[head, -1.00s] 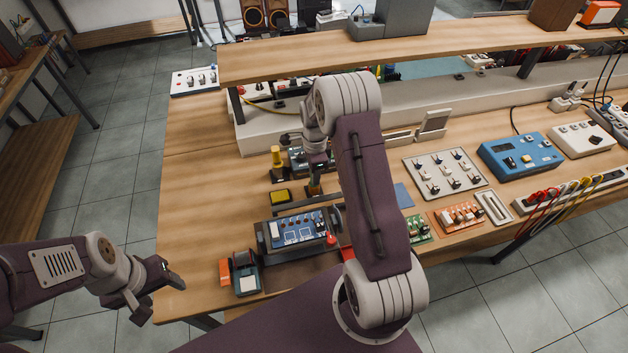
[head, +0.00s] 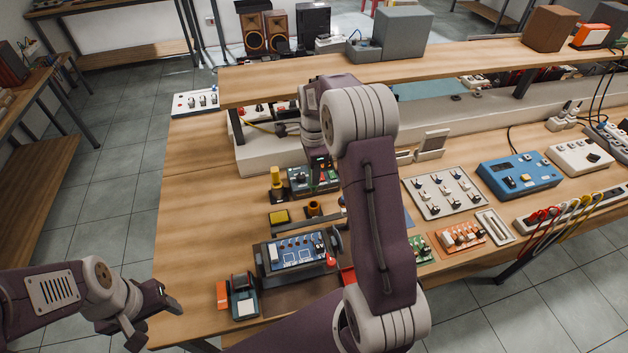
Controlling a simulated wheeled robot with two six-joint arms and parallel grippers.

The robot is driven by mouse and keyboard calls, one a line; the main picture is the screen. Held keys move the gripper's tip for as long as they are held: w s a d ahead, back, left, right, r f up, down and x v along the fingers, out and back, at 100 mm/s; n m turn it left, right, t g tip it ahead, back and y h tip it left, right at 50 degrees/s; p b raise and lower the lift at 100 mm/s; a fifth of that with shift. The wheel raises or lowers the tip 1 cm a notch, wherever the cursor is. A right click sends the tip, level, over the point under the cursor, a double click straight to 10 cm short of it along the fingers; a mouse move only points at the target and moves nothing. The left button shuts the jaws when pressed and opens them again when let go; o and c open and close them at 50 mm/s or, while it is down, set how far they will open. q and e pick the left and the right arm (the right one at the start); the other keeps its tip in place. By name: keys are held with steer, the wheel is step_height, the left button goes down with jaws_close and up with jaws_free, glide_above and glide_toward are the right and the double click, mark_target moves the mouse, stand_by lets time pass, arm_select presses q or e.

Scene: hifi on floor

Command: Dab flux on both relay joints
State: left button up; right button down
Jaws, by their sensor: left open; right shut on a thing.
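A blue circuit board (head: 297,251) sits in a dark clamp frame on the bench, with white and dark parts along it. I cannot make out the two relay joints at this size. My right gripper (head: 320,165) points down above the bench, behind the board. It is shut on a slim tool, mostly hidden by the gripper and the dark unit behind. A small brown-orange cup holder (head: 314,209) stands below it, between it and the board.
A yellow pad (head: 279,217) and a yellow-topped bottle (head: 276,178) stand left of the cup. A raised shelf (head: 450,63) spans the back. Bare bench (head: 195,215) lies at left.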

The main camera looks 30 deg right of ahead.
steer(key=s+a+r+n+p, duration=0.2)
steer(key=s+a+p, duration=0.2)
steer(key=s+p, duration=0.25)
steer(key=s+a+r+n+p, duration=0.2)
steer(key=s+a+p, duration=0.2)
steer(key=s+p, duration=0.3)
steer(key=shift+n, duration=0.3)
step_height(320, 180, down, 5)
steer(key=b, duration=0.2)
steer(key=shift+d+r+b, duration=0.15)
steer(key=shift+b, duration=0.2)
steer(key=shift+f+b, duration=0.3)
steer(key=shift+w, duration=0.1)
steer(key=shift+r+p, duration=0.1)
steer(key=shift+p, duration=0.2)
steer(key=shift+f+b, duration=0.35)
steer(key=shift+f, duration=0.1)
